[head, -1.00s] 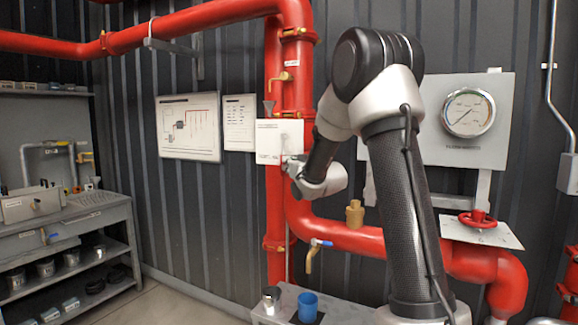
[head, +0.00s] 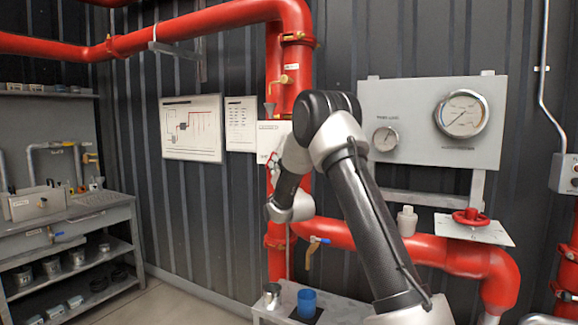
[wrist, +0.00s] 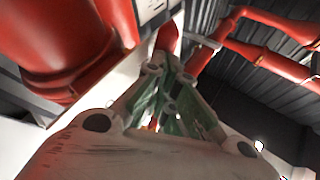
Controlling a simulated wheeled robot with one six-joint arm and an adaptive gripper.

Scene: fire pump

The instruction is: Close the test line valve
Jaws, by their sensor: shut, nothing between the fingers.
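I cannot tell for certain which valve is the test line valve. A blue-handled valve (head: 318,240) with a brass spout sits on the red pipe in the head view. A small red part (head: 272,165) shows beneath a white labelled box (head: 268,138) on the vertical pipe. A red handwheel (head: 472,217) stands at the right. My gripper (head: 270,212) is low in front of the vertical red pipe, left of the blue-handled valve, its tips small and hard to see. In the wrist view my gripper (wrist: 170,100) is shut and empty, with a large red pipe (wrist: 60,45) close at left.
A blue cup (head: 307,303) and a metal cup (head: 271,296) stand on a low grey bench (head: 340,312). A pale bottle-shaped part (head: 406,221) is above the pipe. A gauge panel (head: 420,100) is behind my arm. A workbench (head: 75,225) stands at left.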

